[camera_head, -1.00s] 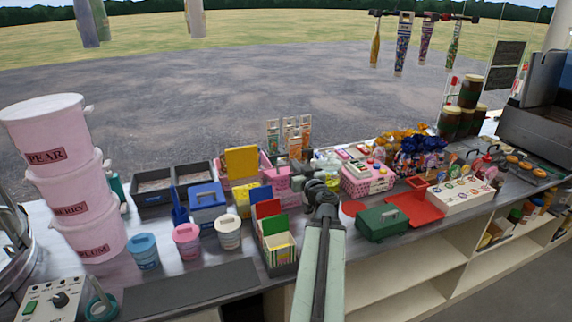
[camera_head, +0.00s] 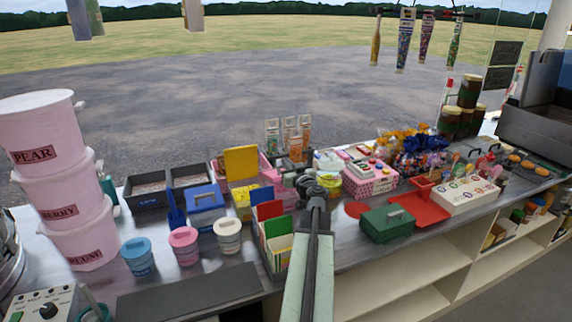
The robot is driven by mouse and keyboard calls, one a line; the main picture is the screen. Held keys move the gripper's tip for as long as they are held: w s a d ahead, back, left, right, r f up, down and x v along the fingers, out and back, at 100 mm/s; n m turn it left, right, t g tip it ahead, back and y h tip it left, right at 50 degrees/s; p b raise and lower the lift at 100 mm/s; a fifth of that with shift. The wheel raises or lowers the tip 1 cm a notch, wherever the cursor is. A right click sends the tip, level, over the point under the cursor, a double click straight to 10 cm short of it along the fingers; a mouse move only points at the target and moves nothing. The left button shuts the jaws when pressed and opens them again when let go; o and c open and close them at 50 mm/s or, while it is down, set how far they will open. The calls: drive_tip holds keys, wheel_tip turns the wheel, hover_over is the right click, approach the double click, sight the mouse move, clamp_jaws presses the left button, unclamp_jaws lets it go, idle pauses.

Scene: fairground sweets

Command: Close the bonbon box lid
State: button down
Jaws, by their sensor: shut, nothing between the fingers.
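My gripper (camera_head: 309,181) is at the far end of my pale green arm, over the middle of the counter. It is small and dark and its fingers are shut with nothing between them. To its right is a pink dotted box (camera_head: 370,187) with small coloured pieces on top; I cannot tell for sure that it is the bonbon box. To its left a yellow panel (camera_head: 241,162) stands upright, like a raised lid, behind a yellow container (camera_head: 243,208). Whether the panel belongs to that container is unclear. My gripper appears apart from both, though depth is hard to judge.
A green box with a handle (camera_head: 387,225) and a red tray (camera_head: 425,210) lie right of my arm. A holder of coloured cards (camera_head: 272,232) stands close on its left. Lidded tubs (camera_head: 184,246) and stacked pink buckets (camera_head: 60,180) stand further left. Bottles hang above right.

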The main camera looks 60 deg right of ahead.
drive_tip(key=shift+s+r, duration=0.1)
drive_tip(key=s+f+b, duration=0.1)
drive_tip(key=s+a+f+b, duration=0.1)
drive_tip(key=f+b, duration=0.1)
drive_tip(key=a+f+b, duration=0.1)
drive_tip(key=b, duration=0.1)
drive_tip(key=shift+s+a+f, duration=0.1)
drive_tip(key=shift+s+f, duration=0.3)
